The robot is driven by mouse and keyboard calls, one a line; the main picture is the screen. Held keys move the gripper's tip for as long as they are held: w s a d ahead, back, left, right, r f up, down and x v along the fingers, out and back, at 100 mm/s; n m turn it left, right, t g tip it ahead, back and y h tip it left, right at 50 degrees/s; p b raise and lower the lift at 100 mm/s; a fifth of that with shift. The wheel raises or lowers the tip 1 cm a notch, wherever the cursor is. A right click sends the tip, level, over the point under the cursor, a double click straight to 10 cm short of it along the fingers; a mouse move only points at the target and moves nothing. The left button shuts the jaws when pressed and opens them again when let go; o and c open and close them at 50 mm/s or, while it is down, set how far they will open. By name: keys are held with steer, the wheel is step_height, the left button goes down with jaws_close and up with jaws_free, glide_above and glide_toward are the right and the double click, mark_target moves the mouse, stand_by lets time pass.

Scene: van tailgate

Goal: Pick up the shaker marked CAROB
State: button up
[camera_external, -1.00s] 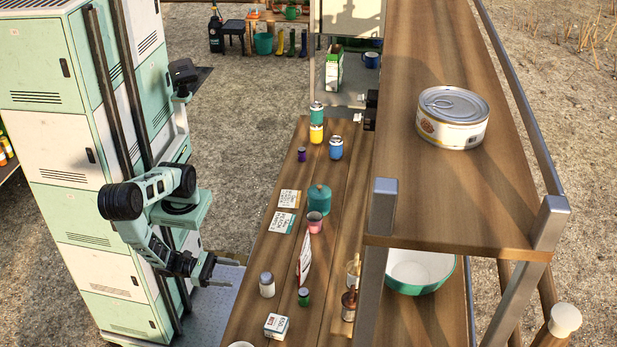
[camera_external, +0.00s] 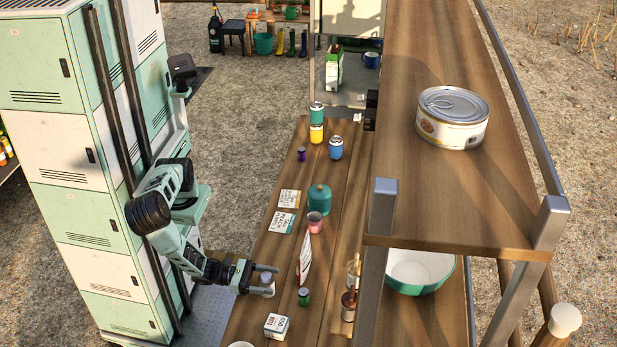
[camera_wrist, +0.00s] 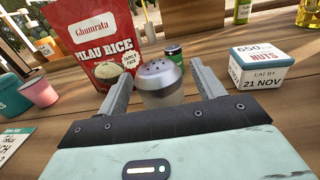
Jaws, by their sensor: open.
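A shaker (camera_wrist: 158,85) with a grey, pierced domed lid and a pale body stands upright on the wooden table; no CAROB mark is readable on it. My gripper (camera_wrist: 160,72) is open, with one finger on each side of the shaker in the wrist view. I cannot tell whether either finger touches it. In the external view my gripper (camera_external: 273,279) reaches over the table's left edge, and the shaker (camera_external: 267,287) is partly hidden by it.
A red rice bag (camera_wrist: 95,40) stands just behind left, and a small green jar (camera_wrist: 175,54) behind. A nuts box (camera_wrist: 262,68) is at the right. A pink cup (camera_wrist: 40,92) is at the left. A shelf (camera_external: 430,215) overhangs the table's right side.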

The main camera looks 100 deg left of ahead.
steer(key=c, duration=1.1)
